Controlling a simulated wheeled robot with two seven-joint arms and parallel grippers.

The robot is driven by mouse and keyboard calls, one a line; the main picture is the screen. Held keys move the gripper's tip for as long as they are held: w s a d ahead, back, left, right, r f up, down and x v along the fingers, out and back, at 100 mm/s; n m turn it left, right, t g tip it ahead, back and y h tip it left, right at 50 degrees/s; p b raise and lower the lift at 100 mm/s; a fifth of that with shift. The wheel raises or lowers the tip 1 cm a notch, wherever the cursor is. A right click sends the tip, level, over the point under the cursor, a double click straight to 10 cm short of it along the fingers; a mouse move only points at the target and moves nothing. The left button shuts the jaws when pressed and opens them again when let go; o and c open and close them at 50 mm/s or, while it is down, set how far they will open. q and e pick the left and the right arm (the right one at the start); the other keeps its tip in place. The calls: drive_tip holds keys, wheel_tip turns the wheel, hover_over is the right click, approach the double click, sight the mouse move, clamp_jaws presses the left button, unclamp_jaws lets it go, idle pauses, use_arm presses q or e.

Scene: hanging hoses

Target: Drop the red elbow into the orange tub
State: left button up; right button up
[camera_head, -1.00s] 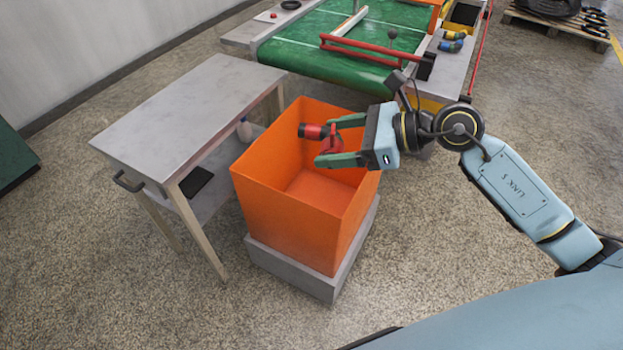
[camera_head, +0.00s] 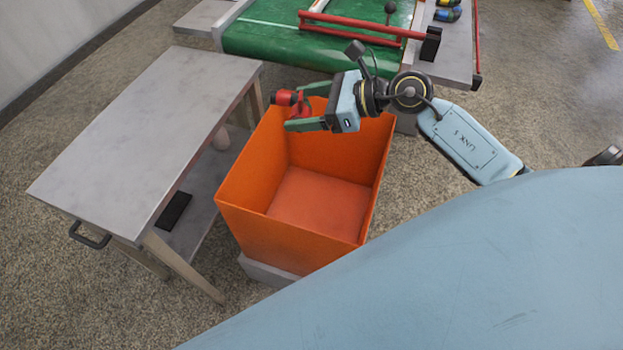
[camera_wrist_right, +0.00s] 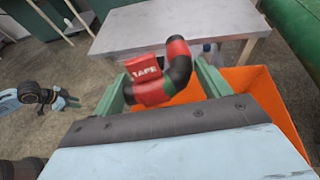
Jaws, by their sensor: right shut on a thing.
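The red elbow (camera_head: 285,98), a bent pipe piece with a black end, is between the fingers of my right gripper (camera_head: 299,108).
A grey table (camera_head: 145,135) with a handle and lower shelf stands close to the tub's left. A green conveyor (camera_head: 290,50) with a red rail (camera_head: 360,34) lies behind the tub. Speckled floor is open on the far right.

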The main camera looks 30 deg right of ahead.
use_arm(q)
drive_tip(key=d+r+b, duration=0.4)
drive_tip(key=r, duration=0.7)
drive_tip(key=w+d+r+t+h+b, duration=0.2)
drive_tip(key=w+d+r+t+b, duration=0.1)
drive_tip(key=w+r+t, duration=0.3)
drive_tip(key=w+d+r+t+h+b, duration=0.3)
drive_tip(key=w+r+t, duration=0.4)
drive_tip(key=r, duration=0.4)
drive_tip(key=shift+w+d+m+t, duration=0.3)
drive_tip(key=shift+d+t, duration=0.25)
drive_tip(key=shift+t, duration=0.35)
use_arm(e)
drive_tip(key=d+f+m+t+h, duration=0.1)
drive_tip(key=d+f, duration=0.2)
drive_tip(key=f, duration=0.6)
drive_tip(key=w+d+f+m+t+h, duration=0.1)
drive_tip(key=d+f, duration=0.2)
drive_tip(key=f, duration=0.7)
drive_tip(key=shift+f, duration=0.15)
drive_tip(key=o, duration=1)
drive_tip(key=shift+o, duration=0.2)
drive_tip(key=shift+h, duration=0.3)
drive_tip(key=shift+s+d, duration=0.1)
